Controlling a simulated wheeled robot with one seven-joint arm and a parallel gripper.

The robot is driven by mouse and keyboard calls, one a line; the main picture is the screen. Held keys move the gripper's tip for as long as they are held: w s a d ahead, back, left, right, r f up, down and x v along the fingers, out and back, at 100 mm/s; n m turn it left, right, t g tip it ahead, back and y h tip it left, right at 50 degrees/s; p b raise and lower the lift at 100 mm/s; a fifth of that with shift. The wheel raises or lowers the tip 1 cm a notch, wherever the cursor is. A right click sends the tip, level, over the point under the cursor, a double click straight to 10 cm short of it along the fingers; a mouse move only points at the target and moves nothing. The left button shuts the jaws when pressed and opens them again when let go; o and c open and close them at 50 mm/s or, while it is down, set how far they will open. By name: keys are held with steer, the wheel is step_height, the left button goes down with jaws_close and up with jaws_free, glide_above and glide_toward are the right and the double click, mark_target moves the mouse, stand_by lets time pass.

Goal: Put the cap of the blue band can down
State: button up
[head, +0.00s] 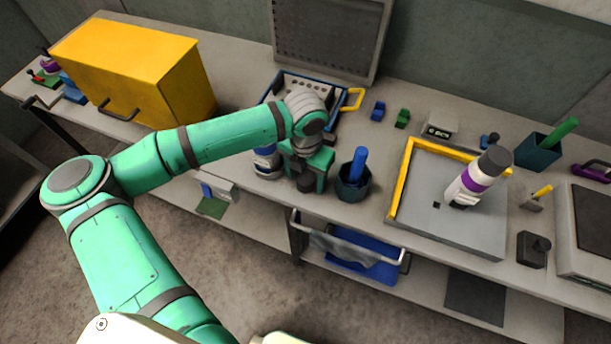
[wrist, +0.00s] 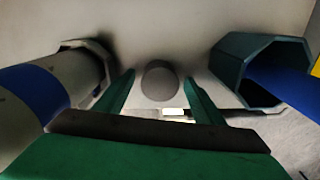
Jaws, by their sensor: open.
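The blue band can (head: 265,160) stands on the bench just left of my gripper, partly hidden by my arm. Its white body and blue band (wrist: 38,92) fill the left of the wrist view. A round dark grey piece, which looks like the cap (wrist: 160,82), shows between and beyond my fingertips, against the pale bench top. In the head view a dark round piece (head: 305,184) shows under my gripper (head: 307,174). In the wrist view the two green fingers (wrist: 159,78) are spread apart. I cannot tell whether they touch the cap.
A dark teal cup (head: 353,190) with a blue cylinder stands close to the right of my gripper. A grey tray with a yellow edge (head: 398,185) holds a purple band can (head: 470,182) further right. A blue-rimmed rack (head: 330,92) lies behind my gripper. The bench's front edge is near.

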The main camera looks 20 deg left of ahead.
mark_target(306, 177)
step_height(306, 177, up, 12)
steer(key=shift+r, duration=0.15)
stand_by(0.4)
stand_by(0.5)
